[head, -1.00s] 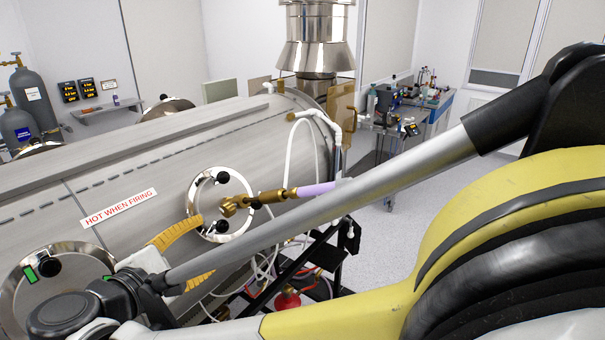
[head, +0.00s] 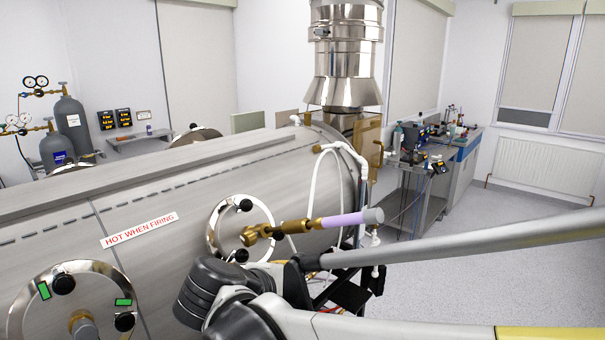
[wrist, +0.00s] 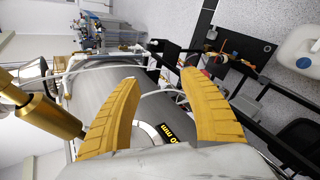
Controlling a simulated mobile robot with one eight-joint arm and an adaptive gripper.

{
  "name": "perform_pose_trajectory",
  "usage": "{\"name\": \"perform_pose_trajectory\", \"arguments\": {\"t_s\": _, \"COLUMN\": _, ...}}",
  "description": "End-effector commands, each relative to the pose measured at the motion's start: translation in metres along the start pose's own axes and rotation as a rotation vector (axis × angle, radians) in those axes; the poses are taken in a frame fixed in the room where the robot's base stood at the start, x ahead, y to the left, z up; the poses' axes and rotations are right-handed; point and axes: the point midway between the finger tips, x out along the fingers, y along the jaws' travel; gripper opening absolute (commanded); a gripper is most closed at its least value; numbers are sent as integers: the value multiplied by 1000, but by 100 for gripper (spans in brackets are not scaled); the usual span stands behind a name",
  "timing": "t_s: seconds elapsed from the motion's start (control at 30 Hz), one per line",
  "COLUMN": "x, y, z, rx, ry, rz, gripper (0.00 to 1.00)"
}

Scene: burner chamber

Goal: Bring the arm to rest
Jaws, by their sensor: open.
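My gripper (wrist: 160,105) shows in the wrist view with its two yellow ribbed fingers spread wide apart and nothing between them. Beyond the fingers lies the grey curved side of the burner chamber (wrist: 115,80). In the head view my arm reaches in from the right, low in front of the steel chamber (head: 170,190). The gripper fingers are hidden there behind my wrist and arm links. A brass fitting with a lilac-sleeved probe (head: 315,224) sticks out of the round port (head: 215,232), just above my arm. A brass part (wrist: 40,110) is close to the left finger in the wrist view.
A second round port (head: 25,290) with green marks is at lower left. Gas cylinders (head: 70,125) stand at the back left. A bench (head: 425,172) with instruments is at the right. A white container (wrist: 300,48) is at the wrist view's right. Open floor (head: 520,210) lies at the right.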

Motion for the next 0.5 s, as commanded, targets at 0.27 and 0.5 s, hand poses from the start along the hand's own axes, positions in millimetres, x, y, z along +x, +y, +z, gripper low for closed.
{"name": "perform_pose_trajectory", "arguments": {"t_s": 0.27, "x": 61, "y": -81, "z": 109, "rx": 484, "ry": 65, "rz": -282, "gripper": 51}}
{"name": "perform_pose_trajectory", "arguments": {"t_s": 0.5, "x": 77, "y": -164, "z": 167, "rx": 1028, "ry": 125, "rz": -461, "gripper": 51}}
